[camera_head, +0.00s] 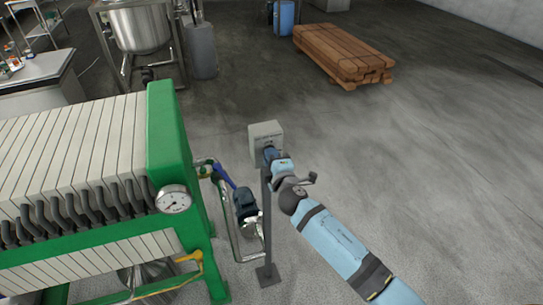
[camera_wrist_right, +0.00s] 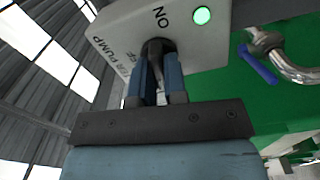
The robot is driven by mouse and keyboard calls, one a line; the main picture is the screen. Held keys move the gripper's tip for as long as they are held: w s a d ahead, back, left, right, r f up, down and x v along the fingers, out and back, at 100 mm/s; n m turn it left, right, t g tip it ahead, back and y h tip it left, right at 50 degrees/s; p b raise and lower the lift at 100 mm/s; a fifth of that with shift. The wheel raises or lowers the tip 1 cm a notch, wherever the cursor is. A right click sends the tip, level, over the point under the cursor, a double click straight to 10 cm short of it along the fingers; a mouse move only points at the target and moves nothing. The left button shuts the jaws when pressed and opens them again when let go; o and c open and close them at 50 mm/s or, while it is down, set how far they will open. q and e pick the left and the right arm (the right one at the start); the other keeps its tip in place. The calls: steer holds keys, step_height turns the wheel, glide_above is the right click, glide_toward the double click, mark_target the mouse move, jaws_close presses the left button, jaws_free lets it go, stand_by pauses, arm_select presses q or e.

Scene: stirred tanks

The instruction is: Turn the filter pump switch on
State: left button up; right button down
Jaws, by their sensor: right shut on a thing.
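The filter pump switch box (camera_head: 265,131) is a pale grey box on a dark post, to the right of the green filter press. In the right wrist view the box (camera_wrist_right: 120,28) fills the top, with "PUMP" and "ON" lettering seen at a tilt. A green lamp (camera_wrist_right: 202,15) on it glows brightly. My right gripper (camera_head: 269,153) is at the box's front; in the wrist view its blue fingers (camera_wrist_right: 160,68) are closed around the dark switch knob (camera_wrist_right: 156,46). The fingers hide part of the knob and the "OFF" lettering. My left gripper is not in view.
The green filter press (camera_head: 170,135) with pale plates and a gauge (camera_head: 173,199) stands at left. A blue pump (camera_head: 245,203) and pipes sit low beside the post. Stacked timber (camera_head: 343,52) lies at the back. The floor on the right is clear.

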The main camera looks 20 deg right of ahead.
steer(key=shift+n, duration=0.8)
steer(key=c, duration=1.2)
jaws_free()
steer(key=shift+o, duration=0.2)
steer(key=shift+s+f, duration=0.1)
steer(key=shift+s, duration=0.05)
steer(key=s+b, duration=0.1)
steer(key=s, duration=1.2)
steer(key=shift+s+d, duration=0.2)
steer(key=shift+s, duration=0.1)
